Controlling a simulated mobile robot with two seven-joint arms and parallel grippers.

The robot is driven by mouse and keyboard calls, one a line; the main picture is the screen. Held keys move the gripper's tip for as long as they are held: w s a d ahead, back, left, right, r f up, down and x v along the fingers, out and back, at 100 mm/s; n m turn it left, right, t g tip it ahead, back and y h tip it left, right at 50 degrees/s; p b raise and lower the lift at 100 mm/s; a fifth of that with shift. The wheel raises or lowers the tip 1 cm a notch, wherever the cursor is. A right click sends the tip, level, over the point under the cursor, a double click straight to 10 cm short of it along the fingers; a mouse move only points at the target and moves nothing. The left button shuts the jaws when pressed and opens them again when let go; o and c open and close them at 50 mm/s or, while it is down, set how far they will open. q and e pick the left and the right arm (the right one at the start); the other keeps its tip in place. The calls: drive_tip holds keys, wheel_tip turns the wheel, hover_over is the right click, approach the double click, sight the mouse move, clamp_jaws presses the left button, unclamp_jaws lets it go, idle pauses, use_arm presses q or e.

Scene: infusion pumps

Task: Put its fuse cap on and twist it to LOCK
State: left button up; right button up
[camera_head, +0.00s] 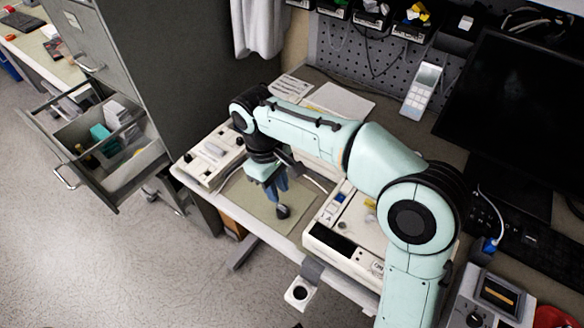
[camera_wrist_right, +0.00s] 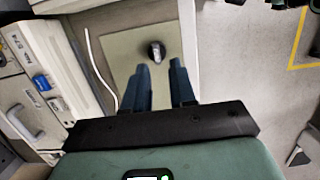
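A small dark rounded piece (camera_head: 283,211), which looks like the fuse cap, is at the beige mat (camera_head: 254,213). In the right wrist view the dark piece (camera_wrist_right: 156,52) lies beyond my fingertips, with mat around it. My right gripper (camera_head: 277,187) points down over the mat, its blue fingers apart and nothing seen between them; it also shows in the wrist view (camera_wrist_right: 160,75). A cream pump (camera_head: 330,240) with blue and yellow parts on top stands right of the mat, partly hidden by my right arm. No fuse socket or LOCK mark can be made out. My left gripper is out of view.
Another cream device (camera_head: 212,158) stands left of the mat. A holder (camera_head: 303,285) with a dark round opening juts from the bench front. An open drawer (camera_head: 110,150) is at the left. A monitor (camera_head: 510,100) and keyboard (camera_head: 520,235) are at the right.

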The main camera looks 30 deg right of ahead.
sight(281, 206)
drive_tip(key=shift+w+d, duration=0.2)
drive_tip(key=shift+d, duration=0.35)
drive_tip(key=shift+s+a+f+b, duration=0.1)
drive_tip(key=shift+a+f+b, duration=0.15)
drive_tip(key=shift+f+b, duration=0.55)
wheel_tip(281, 206, down, 5)
drive_tip(key=b, duration=0.3)
drive_tip(key=shift+b, duration=0.3)
drive_tip(key=shift+f, duration=0.45)
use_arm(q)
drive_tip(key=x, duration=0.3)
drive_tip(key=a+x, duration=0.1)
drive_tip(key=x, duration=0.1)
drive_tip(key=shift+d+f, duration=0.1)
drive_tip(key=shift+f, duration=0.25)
use_arm(e)
clamp_jaws()
